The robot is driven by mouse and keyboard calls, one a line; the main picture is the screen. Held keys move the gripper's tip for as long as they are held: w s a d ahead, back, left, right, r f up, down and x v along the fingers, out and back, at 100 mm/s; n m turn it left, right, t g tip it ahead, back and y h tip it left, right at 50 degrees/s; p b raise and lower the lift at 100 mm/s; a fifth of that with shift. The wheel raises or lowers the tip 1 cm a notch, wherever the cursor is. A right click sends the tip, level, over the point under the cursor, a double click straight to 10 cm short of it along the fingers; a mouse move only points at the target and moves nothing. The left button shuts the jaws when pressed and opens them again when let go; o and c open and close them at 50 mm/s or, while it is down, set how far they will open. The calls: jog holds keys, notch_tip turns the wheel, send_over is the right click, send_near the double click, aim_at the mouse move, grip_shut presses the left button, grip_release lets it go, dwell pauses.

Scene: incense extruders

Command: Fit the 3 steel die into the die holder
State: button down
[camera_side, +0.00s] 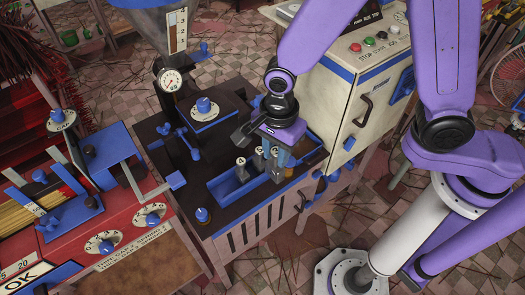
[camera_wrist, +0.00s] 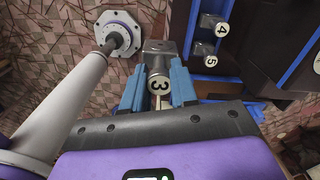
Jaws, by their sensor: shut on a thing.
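The number 3 steel die (camera_wrist: 158,87) is between the blue fingers of my gripper (camera_wrist: 158,92) in the wrist view, with its white numbered cap facing the camera. In the side view my gripper (camera_side: 278,168) is at the right end of the blue tray (camera_side: 225,187), and its fingers partly hide the held die. Die 4 (camera_wrist: 222,29) and die 5 (camera_wrist: 210,60) stand apart from my gripper, to its upper right in the wrist view. I cannot clearly make out the die holder.
The dark bench top carries a blue-knobbed dial (camera_side: 205,107) behind the tray. A pressure gauge (camera_side: 170,80) stands at the back. A cream control cabinet (camera_side: 350,90) is close behind my gripper on the right. A red machine (camera_side: 100,225) is at the left.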

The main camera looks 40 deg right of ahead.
notch_tip(320, 180, up, 14)
jog(key=w+d, duration=0.1)
jog(key=w, duration=0.8)
jog(key=w+d, duration=0.4)
jog(key=w, duration=0.5)
jog(key=w+d, duration=0.5)
jog(key=w, duration=0.3)
notch_tip(320, 180, down, 12)
jog(key=shift+w, duration=0.2)
jog(key=shift+a+f, duration=0.1)
jog(key=shift+f, duration=2.2)
dwell(1.6)
